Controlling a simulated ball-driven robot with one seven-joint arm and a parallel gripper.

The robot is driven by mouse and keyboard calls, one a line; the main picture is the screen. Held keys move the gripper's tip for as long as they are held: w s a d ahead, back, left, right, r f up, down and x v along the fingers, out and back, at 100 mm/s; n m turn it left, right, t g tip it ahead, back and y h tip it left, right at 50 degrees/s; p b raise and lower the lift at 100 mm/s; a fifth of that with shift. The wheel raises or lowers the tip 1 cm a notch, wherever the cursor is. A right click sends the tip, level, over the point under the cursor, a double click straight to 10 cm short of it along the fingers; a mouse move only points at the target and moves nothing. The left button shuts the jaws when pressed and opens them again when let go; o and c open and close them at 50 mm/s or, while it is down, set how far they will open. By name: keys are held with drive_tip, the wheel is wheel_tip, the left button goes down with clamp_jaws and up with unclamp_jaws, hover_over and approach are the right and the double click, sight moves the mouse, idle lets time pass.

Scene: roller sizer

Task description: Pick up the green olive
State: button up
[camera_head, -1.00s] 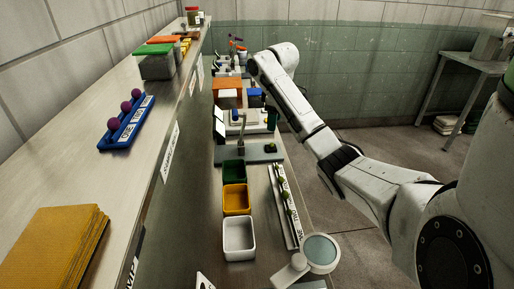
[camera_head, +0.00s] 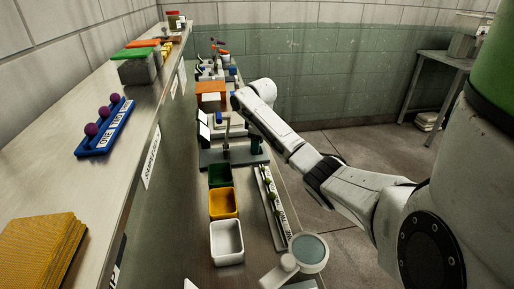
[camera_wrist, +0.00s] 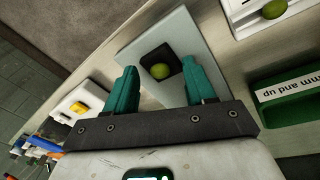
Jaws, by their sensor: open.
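In the wrist view a green olive (camera_wrist: 161,72) sits on a black square pad on a grey plate (camera_wrist: 150,36). My gripper (camera_wrist: 158,66) is open, its two teal fingers on either side of the olive in the picture, with nothing between them touching it that I can see. How far it is above the olive is hard to tell. Another green olive (camera_wrist: 274,10) lies on a white rail at the top right. In the head view my gripper (camera_head: 257,148) is over the grey plate (camera_head: 215,158); the olive on it is hidden there.
A labelled green bin (camera_wrist: 300,118) stands to the right in the wrist view. In the head view, yellow (camera_head: 223,203) and white bins (camera_head: 227,243) stand nearer, beside a rail (camera_head: 274,208) with several olives. A raised shelf (camera_head: 100,185) runs along the left.

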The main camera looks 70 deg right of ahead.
drive_tip(key=c, duration=0.8)
drive_tip(key=shift+r, duration=0.45)
wheel_tip(320, 180, up, 2)
drive_tip(key=shift+r+b, duration=0.1)
drive_tip(key=shift+b, duration=0.25)
drive_tip(key=s+a+r+p, duration=0.7)
drive_tip(key=s+r+p, duration=0.3)
drive_tip(key=s, duration=0.2)
